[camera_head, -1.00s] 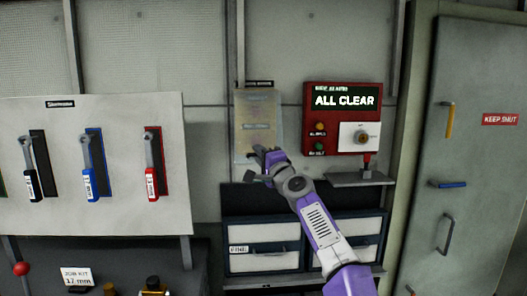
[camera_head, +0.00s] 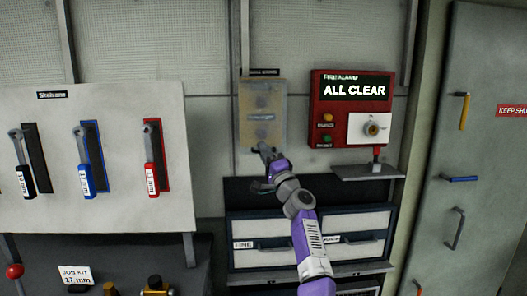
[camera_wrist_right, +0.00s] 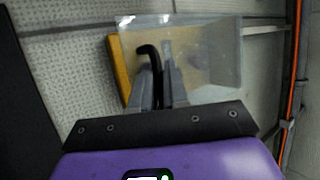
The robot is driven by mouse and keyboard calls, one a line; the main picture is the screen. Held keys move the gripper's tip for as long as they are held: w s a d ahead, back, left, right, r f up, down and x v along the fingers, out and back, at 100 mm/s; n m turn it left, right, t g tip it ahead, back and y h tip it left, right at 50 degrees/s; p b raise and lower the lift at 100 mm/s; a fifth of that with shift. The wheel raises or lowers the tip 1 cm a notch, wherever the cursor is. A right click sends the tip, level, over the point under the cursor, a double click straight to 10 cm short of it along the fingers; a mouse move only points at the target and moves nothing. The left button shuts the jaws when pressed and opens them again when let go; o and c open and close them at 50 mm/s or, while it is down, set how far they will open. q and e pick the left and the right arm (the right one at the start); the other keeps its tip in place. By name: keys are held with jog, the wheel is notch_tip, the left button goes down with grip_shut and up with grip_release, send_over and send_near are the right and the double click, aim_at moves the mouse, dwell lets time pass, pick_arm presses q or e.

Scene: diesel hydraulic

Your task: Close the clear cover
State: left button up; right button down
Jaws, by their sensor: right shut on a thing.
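The clear cover (camera_head: 263,92) is a see-through pane over a yellowish panel with grey fittings on the wall in the head view. In the right wrist view the clear cover (camera_wrist_right: 212,48) stands out in front of the orange-yellow panel (camera_wrist_right: 119,66), at an angle to it. My right gripper (camera_head: 264,151) is at the panel's lower edge. In the wrist view its jaws (camera_wrist_right: 160,72) are shut at the cover, beside a dark bent handle (camera_wrist_right: 150,54). The exact contact is partly hidden by the fingers. My left gripper is out of view.
A red alarm box (camera_head: 357,108) reading ALL CLEAR is right of the panel, above a small shelf (camera_head: 368,173). A wrench board (camera_head: 95,205) is at the left and a grey door (camera_head: 470,150) at the right.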

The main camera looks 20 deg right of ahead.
jog(key=shift+w+a, duration=0.15)
jog(key=shift+w, duration=0.1)
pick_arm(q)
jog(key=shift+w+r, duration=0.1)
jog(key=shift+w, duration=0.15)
pick_arm(e)
jog(key=c, duration=1.5)
grip_release()
